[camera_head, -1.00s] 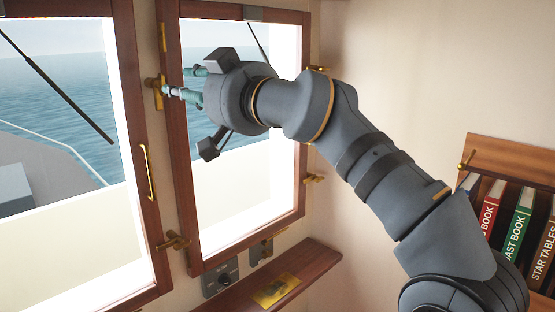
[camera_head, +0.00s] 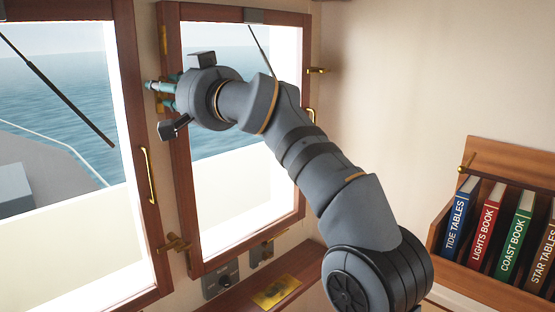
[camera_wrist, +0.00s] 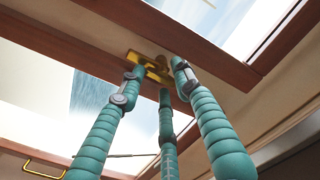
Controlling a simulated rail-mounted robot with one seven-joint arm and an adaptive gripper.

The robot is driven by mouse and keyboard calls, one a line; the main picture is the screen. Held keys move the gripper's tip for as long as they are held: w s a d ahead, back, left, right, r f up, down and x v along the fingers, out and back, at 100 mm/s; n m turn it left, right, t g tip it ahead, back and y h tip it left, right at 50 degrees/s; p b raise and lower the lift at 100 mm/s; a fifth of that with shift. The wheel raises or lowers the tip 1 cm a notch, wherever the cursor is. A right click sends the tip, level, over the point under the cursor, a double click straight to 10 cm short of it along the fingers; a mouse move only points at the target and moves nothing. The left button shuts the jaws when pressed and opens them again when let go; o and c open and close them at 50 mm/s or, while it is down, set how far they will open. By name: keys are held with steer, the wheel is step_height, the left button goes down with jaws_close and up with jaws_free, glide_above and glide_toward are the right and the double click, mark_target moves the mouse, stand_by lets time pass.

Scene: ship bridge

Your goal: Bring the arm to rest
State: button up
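My gripper (camera_head: 153,92) is at the upper left of the head view, in front of the frame between the two windows. In the wrist view its teal fingers (camera_wrist: 160,78) stand apart, with a visible gap between the tips. A brass latch (camera_wrist: 150,64) on the window frame shows beyond the tips. I cannot tell whether any finger touches it. In the head view my gripper covers that latch. My arm reaches up and left across the right window.
The right window (camera_head: 235,215) and left window (camera_head: 75,250) have wooden frames. A lower brass latch (camera_head: 175,243) sits between them. A wooden ledge (camera_head: 235,298) runs below. A shelf (camera_head: 480,285) with several books stands at right. The wall between window and shelf (camera_head: 385,90) is clear.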

steer(key=m+p, duration=0.1)
steer(key=m, duration=0.3)
steer(key=s+d+m+p, duration=0.1)
steer(key=m+p, duration=0.1)
steer(key=m, duration=0.3)
steer(key=s+d+m+p, duration=0.1)
steer(key=m+p, duration=0.1)
steer(key=m, duration=0.3)
steer(key=shift+s+d+r, duration=0.1)
steer(key=shift+s+d, duration=0.1)
steer(key=shift+s, duration=0.05)
